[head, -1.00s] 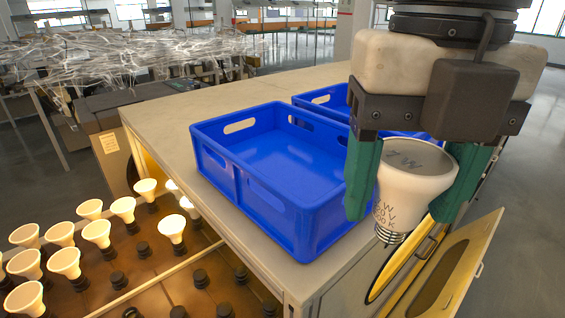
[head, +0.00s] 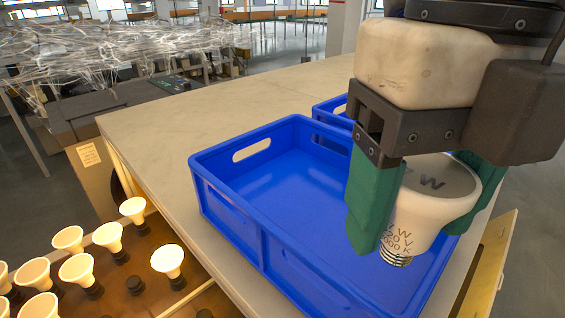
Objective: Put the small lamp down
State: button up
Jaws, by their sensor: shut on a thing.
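The small lamp (head: 432,203) is a white reflector bulb with printed markings on its side and a grey-white face. Its face is up and its metal screw base points down, slightly tilted. My gripper (head: 425,205) is shut on it, with a green finger on each side; the far finger is partly hidden by the lamp. In the picture the lamp overlaps the right part of the near blue crate (head: 225,212). It appears above the crate, not touching its floor. The visible floor of this crate is empty.
A second blue crate (head: 329,108) stands behind the near one, mostly hidden by my gripper. Both are on a grey bench (head: 150,120). Several lit lamps (head: 78,268) stand in sockets on a lower brown board at left. A yellow-edged panel (head: 490,268) sticks out at right.

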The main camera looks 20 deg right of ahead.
jog(key=w+d+f, duration=0.3)
jog(key=w+f, duration=0.1)
jog(key=w+d+f+p, duration=0.1)
jog(key=w+d+f, duration=0.3)
jog(key=shift+w+d+f, duration=0.1)
jog(key=shift+w+d, duration=0.2)
jog(key=shift+w, duration=0.05)
jog(key=shift+w+d+f, duration=0.25)
jog(key=shift+w+f, duration=0.05)
jog(key=shift+f, duration=0.2)
jog(key=shift+f+p, duration=0.35)
jog(key=shift+f, duration=1.15)
jog(key=shift+f, duration=0.1)
jog(key=o, duration=1.1)
jog(key=shift+c, duration=0.2)
notch_tip(320, 180, up, 12)
jog(key=shift+b, duration=0.35)
